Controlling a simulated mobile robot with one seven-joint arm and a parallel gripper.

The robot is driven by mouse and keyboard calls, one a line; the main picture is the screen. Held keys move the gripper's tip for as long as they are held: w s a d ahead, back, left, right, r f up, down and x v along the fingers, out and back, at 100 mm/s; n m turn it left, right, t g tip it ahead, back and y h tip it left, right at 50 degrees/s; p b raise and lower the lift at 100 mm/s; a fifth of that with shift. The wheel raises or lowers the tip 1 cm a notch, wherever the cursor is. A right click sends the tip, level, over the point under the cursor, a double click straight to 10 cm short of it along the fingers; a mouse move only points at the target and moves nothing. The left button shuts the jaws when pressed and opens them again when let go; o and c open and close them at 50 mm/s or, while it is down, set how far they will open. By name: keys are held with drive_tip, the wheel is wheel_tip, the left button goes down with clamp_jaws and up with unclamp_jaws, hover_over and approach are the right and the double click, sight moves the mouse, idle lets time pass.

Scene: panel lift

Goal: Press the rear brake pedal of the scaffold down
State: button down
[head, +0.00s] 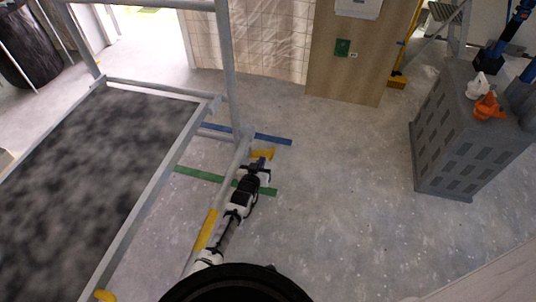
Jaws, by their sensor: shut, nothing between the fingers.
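The scaffold (95,165) stands at the left with a dark speckled platform and pale grey tubes. A yellow pedal (264,153) sits at the foot of its far right upright, low over the floor. My gripper (257,166) is shut and empty, just on the near side of this pedal. I cannot tell whether they touch, and the gripper and wrist hide part of that corner. Another yellow piece (104,296) shows at the scaffold's near corner. A long yellow piece (206,230) lies along the lower rail, left of my arm.
Blue tape (272,140) and green tape (200,174) mark the floor by the scaffold foot. A grey crate-like cabinet (466,140) stands at the right with an orange item (487,106) on top. A wooden panel (352,60) stands behind. Floor between is clear.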

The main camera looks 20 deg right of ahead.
drive_tip(key=b, duration=1)
hover_over(270, 157)
drive_tip(key=f, duration=0.3)
drive_tip(key=shift+a, duration=0.3)
drive_tip(key=f+b, duration=0.2)
drive_tip(key=shift+w+d+f, duration=0.15)
drive_tip(key=shift+d+f, duration=0.05)
drive_tip(key=shift+f, duration=0.1)
drive_tip(key=shift+f+b, duration=0.4)
drive_tip(key=shift+d+f+m+b, duration=0.15)
drive_tip(key=shift+f+m+b, duration=0.15)
drive_tip(key=shift+b, duration=0.25)
drive_tip(key=shift+y, duration=0.3)
